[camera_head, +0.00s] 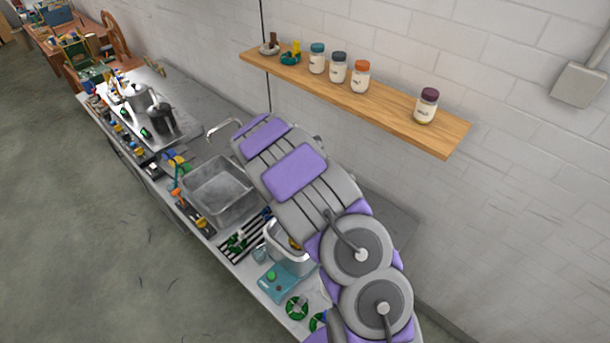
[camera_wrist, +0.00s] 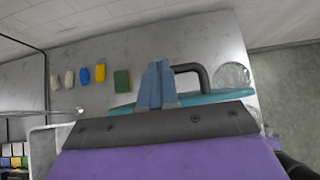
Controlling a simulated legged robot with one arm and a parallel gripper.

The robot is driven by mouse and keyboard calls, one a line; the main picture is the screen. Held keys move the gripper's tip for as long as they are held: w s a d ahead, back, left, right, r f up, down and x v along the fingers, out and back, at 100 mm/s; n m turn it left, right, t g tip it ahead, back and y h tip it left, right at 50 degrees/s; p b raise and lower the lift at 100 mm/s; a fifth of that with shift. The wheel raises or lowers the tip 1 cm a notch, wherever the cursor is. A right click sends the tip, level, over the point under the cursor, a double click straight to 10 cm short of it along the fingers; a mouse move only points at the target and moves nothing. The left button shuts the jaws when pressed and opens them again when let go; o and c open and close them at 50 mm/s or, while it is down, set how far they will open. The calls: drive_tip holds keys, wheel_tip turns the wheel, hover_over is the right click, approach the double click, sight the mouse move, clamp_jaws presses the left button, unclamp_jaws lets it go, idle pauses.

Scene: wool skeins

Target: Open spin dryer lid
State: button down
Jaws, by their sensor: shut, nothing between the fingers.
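In the wrist view, a teal lid (camera_wrist: 218,98) lies just beyond my gripper, with a dark curved handle (camera_wrist: 204,74) on it. My gripper (camera_wrist: 157,68) shows as two blue fingers, shut together and empty. The fingertips stand immediately left of the handle in the picture; I cannot tell whether they touch it. My wrist hides the lid's near part and the dryer body below it. In the head view my arm covers the area on the right of the counter, and neither the gripper nor the lid can be made out there.
A grey sink (camera_head: 220,190) and a teal box (camera_head: 280,282) are on the counter left of my arm. Dark pots (camera_head: 160,119) stand farther back. A wooden shelf (camera_head: 390,108) with jars is on the wall. The floor at left is clear.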

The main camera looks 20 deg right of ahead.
drive_tip(key=w+d+f, duration=0.1)
drive_tip(key=w+d, duration=0.1)
drive_tip(key=d, duration=0.4)
drive_tip(key=shift+w, duration=0.25)
idle(0.3)
